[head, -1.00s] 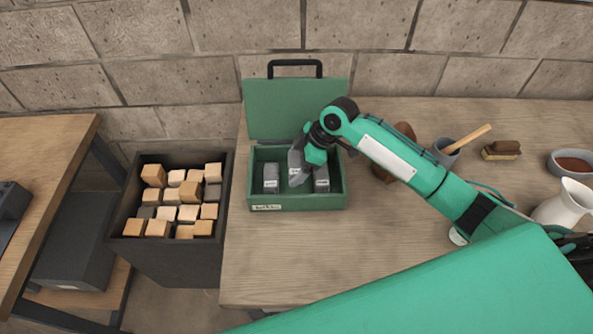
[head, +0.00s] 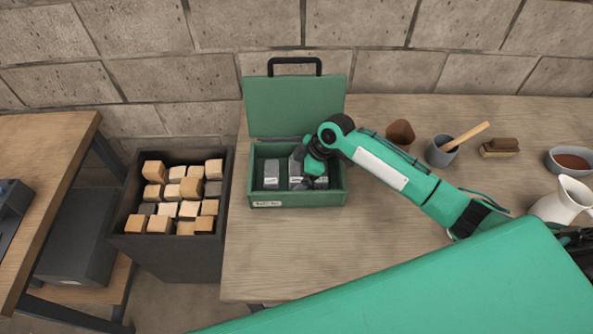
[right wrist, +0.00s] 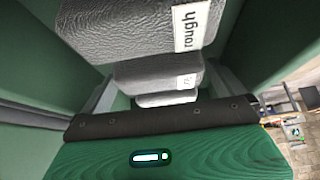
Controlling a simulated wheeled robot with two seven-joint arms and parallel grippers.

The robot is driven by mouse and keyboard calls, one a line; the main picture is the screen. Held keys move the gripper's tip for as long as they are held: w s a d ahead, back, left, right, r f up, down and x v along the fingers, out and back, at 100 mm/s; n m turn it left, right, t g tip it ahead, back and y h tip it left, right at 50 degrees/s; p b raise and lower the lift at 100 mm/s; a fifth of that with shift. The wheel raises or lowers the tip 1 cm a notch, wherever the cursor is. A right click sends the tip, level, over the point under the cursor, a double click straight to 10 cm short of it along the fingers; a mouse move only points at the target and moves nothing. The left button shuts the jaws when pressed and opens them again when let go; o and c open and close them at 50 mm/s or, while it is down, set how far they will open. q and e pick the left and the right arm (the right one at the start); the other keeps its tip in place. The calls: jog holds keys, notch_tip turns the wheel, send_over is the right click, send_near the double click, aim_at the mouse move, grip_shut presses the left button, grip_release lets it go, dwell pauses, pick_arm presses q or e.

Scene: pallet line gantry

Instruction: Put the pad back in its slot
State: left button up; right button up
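A green case (head: 258,199) stands open on the wooden bench, its lid up against the wall. Grey pads stand in a row inside: a left one (head: 271,173), a middle one (head: 294,168) whose top looks higher, and a right one (head: 321,183) partly hidden. My right gripper (head: 308,172) is down in the case by the middle and right pads. In the right wrist view its fingers are apart, with small gaps beside the pads between them. A pad labelled "rough" (right wrist: 130,28) is large at the top there. My left gripper is not in view.
A dark bin (head: 170,250) of wooden and grey blocks stands left of the bench. Right of the case are a brown object (head: 400,133), a grey cup with a wooden handle (head: 440,152), a brush (head: 500,148), a bowl (head: 573,162) and a white jug (head: 570,200). The bench front is clear.

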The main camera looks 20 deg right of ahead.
jog(key=shift+r, duration=0.2)
jog(key=shift+d+r, duration=0.2)
jog(key=shift+r, duration=0.05)
jog(key=b+v, duration=0.2)
jog(key=v, duration=0.9)
jog(key=shift+b, duration=0.3)
jog(key=shift+s+r, duration=0.1)
jog(key=shift+r, duration=0.15)
